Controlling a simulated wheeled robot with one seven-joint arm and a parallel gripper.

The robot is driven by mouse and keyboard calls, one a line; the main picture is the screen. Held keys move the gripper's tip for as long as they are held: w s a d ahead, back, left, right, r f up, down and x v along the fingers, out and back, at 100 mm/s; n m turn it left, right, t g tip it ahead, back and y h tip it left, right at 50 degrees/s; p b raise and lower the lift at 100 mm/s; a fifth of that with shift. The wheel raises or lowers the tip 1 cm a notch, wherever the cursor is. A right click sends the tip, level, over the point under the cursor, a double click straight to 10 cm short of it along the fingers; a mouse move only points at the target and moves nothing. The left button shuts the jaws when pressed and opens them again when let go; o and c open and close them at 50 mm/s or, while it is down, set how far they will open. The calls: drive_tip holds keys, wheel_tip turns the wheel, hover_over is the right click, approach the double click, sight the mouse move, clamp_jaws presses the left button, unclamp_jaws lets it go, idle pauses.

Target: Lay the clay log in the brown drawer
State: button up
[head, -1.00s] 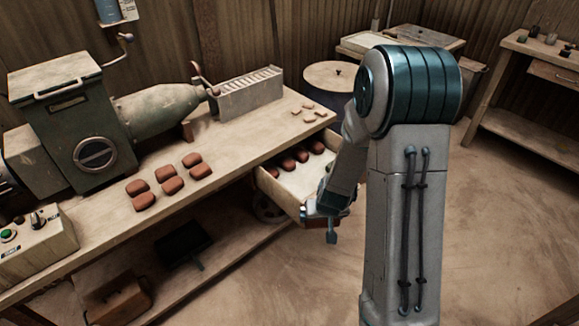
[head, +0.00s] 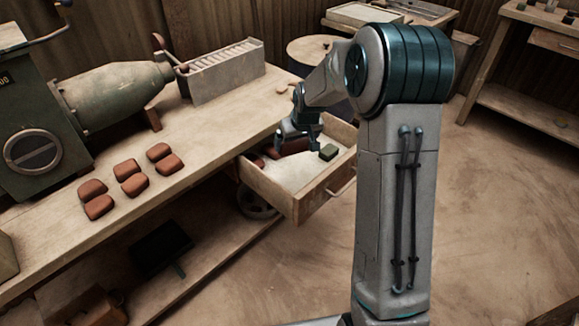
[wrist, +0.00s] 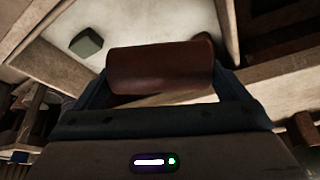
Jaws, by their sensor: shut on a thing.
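The open wooden drawer (head: 322,190) sticks out from under the workbench, with a pale inside. My gripper (head: 299,146) is over the rear left part of it. In the wrist view, my gripper (wrist: 160,95) is shut on a reddish-brown clay log (wrist: 160,68), held crosswise between the fingers. The drawer's pale wall (wrist: 228,30) shows beside it. I cannot tell whether the log touches the drawer floor. A dark green block (head: 328,152) lies in the drawer; it also shows in the wrist view (wrist: 86,42). Reddish-brown pieces in the drawer are partly hidden by my gripper.
The workbench (head: 190,155) carries several reddish-brown clay pieces (head: 131,184), a green machine (head: 110,92) and a slotted rack (head: 222,72). A round-topped drum (head: 315,48) stands behind the drawer. The floor (head: 480,220) to the right is clear.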

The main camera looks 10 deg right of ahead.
sight(300, 145)
drive_tip(key=w+f+b, duration=0.1)
drive_tip(key=w+d+b, duration=0.1)
drive_tip(key=b, duration=0.1)
drive_tip(key=shift+w+d+f, duration=0.1)
drive_tip(key=shift+d+f, duration=0.1)
drive_tip(key=shift+f, duration=0.15)
wheel_tip(300, 145, down, 3)
drive_tip(key=shift+w+d+r+b, duration=0.1)
drive_tip(key=shift+w+r+b, duration=0.05)
drive_tip(key=shift+b, duration=0.75)
wheel_tip(300, 145, down, 11)
drive_tip(key=b, duration=0.3)
drive_tip(key=shift+f, duration=0.2)
drive_tip(key=o, duration=1)
drive_tip(key=shift+c, duration=0.2)
drive_tip(key=shift+r, duration=0.15)
